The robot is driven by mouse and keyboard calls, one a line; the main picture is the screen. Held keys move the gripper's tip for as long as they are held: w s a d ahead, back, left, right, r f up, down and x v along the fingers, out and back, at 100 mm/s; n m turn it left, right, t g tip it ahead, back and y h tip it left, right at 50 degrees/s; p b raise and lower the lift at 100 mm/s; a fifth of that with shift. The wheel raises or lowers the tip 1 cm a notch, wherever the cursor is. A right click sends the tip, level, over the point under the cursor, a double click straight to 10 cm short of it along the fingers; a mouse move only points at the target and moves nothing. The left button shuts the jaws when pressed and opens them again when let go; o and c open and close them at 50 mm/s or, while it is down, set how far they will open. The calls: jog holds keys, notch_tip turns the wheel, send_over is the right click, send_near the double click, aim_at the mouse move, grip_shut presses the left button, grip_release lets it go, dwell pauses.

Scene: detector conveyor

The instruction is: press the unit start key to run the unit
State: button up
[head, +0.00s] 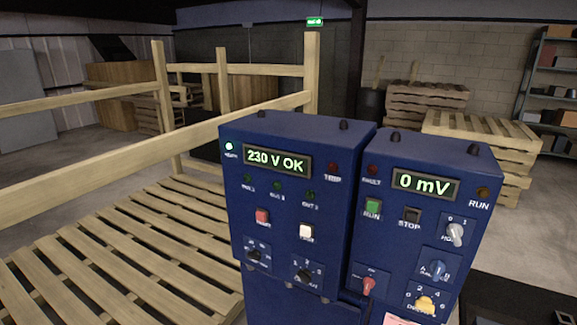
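Two blue control units stand side by side. The right unit (437,150) has a display (424,184) reading "0 mV". Below it are a green key (372,207) marked RUN and a dark key (409,217) marked STOP. The round RUN lamp (482,193) at its upper right looks dim amber, not brightly lit. The left unit (300,130) has a display (277,160) reading "230 V OK", a red key (262,217) and a white key (306,231). No key is labelled as unit start legibly. My gripper is not in view.
The right unit also carries a grey knob (455,233), blue knob (437,269), yellow knob (425,304) and red lever (368,286). A slatted wooden pallet (120,250) with rails lies left. Stacked pallets (480,140) stand behind right. Open floor lies beyond.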

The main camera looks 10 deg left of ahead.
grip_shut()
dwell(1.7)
